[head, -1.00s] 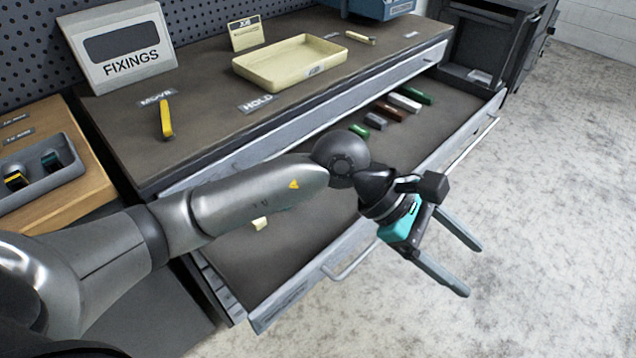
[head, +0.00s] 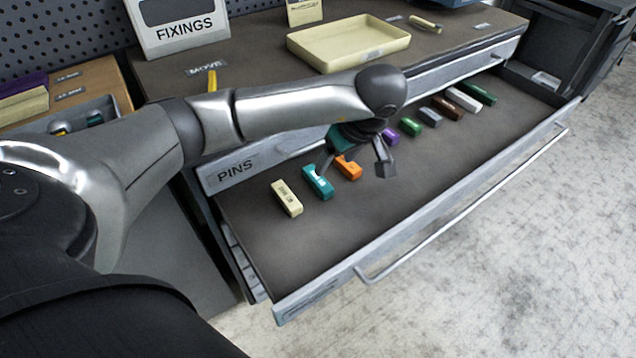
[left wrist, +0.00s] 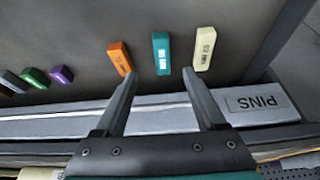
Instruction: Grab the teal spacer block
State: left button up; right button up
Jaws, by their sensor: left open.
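The teal spacer block (head: 318,182) lies in the open drawer (head: 300,245), between a cream block (head: 286,198) and an orange block (head: 348,167). In the left wrist view the teal block (left wrist: 161,54) sits ahead of and between the two fingers, apart from them. My left gripper (head: 355,160) hangs over the drawer near the orange block, partly hidden by its own arm in the head view. In the left wrist view the left gripper (left wrist: 160,92) is open and empty. My right gripper is not in view.
Purple (head: 391,137), green (head: 411,127) and several other blocks continue along the drawer's back. The drawer front (head: 425,225) bounds it on the near side. A cream tray (head: 350,42) stands on the worktop above. The drawer's front half is clear.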

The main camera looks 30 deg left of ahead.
aim_at(321, 181)
pick_arm(q)
jog(key=b+x, duration=0.1)
jog(key=x, duration=0.3)
jog(key=shift+f, duration=0.25)
jog(key=shift+b+x, duration=0.75)
jog(key=shift+x, duration=0.75)
jog(key=shift+a+f+b, duration=0.35)
jog(key=shift+a+f, duration=0.2)
jog(key=shift+f, duration=0.1)
jog(key=shift+w+a+f, duration=0.15)
jog(key=shift+a+f, duration=0.1)
jog(key=shift+f, duration=0.4)
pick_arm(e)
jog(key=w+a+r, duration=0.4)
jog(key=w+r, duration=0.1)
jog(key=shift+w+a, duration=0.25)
pick_arm(q)
grip_shut()
